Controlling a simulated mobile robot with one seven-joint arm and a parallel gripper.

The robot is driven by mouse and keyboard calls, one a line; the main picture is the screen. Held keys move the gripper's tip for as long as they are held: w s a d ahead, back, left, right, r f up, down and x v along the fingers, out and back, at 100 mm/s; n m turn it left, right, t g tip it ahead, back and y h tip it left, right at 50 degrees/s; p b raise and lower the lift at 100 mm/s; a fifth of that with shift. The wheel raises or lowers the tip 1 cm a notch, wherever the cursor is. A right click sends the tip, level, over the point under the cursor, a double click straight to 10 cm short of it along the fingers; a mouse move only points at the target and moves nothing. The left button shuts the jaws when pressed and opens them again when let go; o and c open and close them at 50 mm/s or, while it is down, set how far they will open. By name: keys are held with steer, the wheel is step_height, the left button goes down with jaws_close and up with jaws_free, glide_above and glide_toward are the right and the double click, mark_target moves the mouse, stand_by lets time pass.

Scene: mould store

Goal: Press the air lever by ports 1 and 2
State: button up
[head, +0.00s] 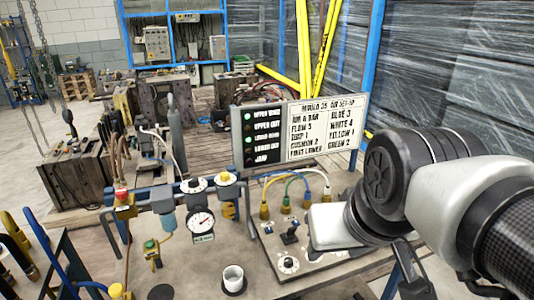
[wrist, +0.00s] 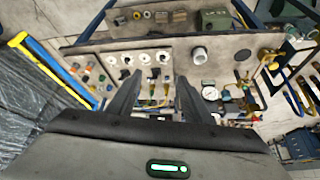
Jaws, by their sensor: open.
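A grey valve panel (head: 262,228) lies on the bench in the head view, left of my arm. A small black and blue lever (head: 289,236) stands up from it, in front of brass hose fittings. Port numbers are too small to read. My gripper (wrist: 157,95) is open and empty in the wrist view, with hose fittings visible between its fingers. Its fingertips are hidden in the head view, where its pale body shows right of the lever.
A sign board (head: 315,128) behind the panel lists "YELLOW 1" and "GREEN 2"; two green lamps glow on its left. A pressure gauge (head: 201,221), regulators and a red-topped valve (head: 122,197) stand left.

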steer(key=shift+w+f, duration=0.1)
steer(key=shift+f, duration=0.1)
steer(key=c, duration=0.5)
steer(key=w+f+m+b, duration=0.1)
steer(key=m, duration=0.1)
steer(key=w+f+m+b, duration=0.1)
steer(key=f+m+b, duration=0.1)
steer(key=w+a+f+m+y+b, duration=0.1)
steer(key=m+b, duration=0.1)
steer(key=shift+w+f, duration=0.35)
steer(key=shift+w, duration=0.05)
jaws_close()
steer(key=w+d+f+m+t+b, duration=0.1)
steer(key=w+d+f+m+b, duration=0.1)
steer(key=w+f+m+b, duration=0.5)
steer(key=w+d+f+m+y+b, duration=0.1)
steer(key=w+f+m+b, duration=0.5)
steer(key=m, duration=1.4)
steer(key=w+d+f, duration=0.1)
steer(key=w+f, duration=0.3)
steer(key=shift+w+d+f+t+b, duration=0.2)
steer(key=shift+d+f+t+b, duration=0.1)
steer(key=shift+d+t+b, duration=0.1)
